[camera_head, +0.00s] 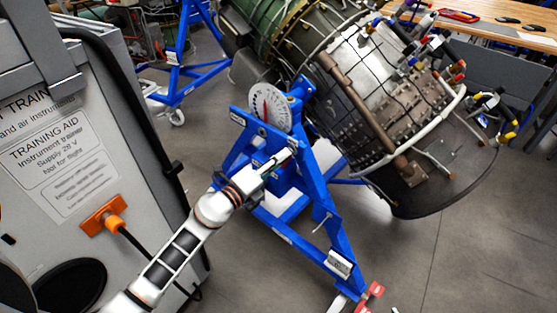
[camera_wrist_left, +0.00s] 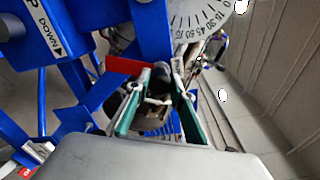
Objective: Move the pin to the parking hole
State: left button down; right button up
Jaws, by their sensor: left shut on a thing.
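My left gripper (camera_head: 280,161) reaches the blue turbine stand (camera_head: 322,215) just below the round dial plate (camera_head: 270,107). In the left wrist view its two teal-padded fingers (camera_wrist_left: 158,112) are shut on a dark, round-ended piece, which looks like the pin (camera_wrist_left: 160,78). The pin is seen nearly end-on, and how far it sits in the stand cannot be told. The dial's degree marks show at the top of the wrist view (camera_wrist_left: 197,18). The parking hole cannot be made out. My right gripper is not in view.
The turbine engine (camera_head: 375,90) hangs over the stand at right. A grey training-aid cabinet (camera_head: 75,150) with an orange plug (camera_head: 112,222) stands close at left, beside my left arm. A wooden workbench (camera_head: 490,22) is at back right. Grey floor is clear at lower right.

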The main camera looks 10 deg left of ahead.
pick_arm(q)
jog(key=shift+w+d+r, duration=0.1)
jog(key=shift+w+r, duration=0.15)
jog(key=shift+r, duration=0.1)
jog(key=c, duration=1.7)
grip_release()
jog(key=shift+w+d, duration=0.1)
jog(key=shift+w+d+f, duration=0.15)
jog(key=shift+f, duration=0.15)
jog(key=shift+o, duration=0.9)
jog(key=shift+s+a, duration=0.2)
jog(key=v, duration=0.7)
jog(key=shift+f, duration=0.1)
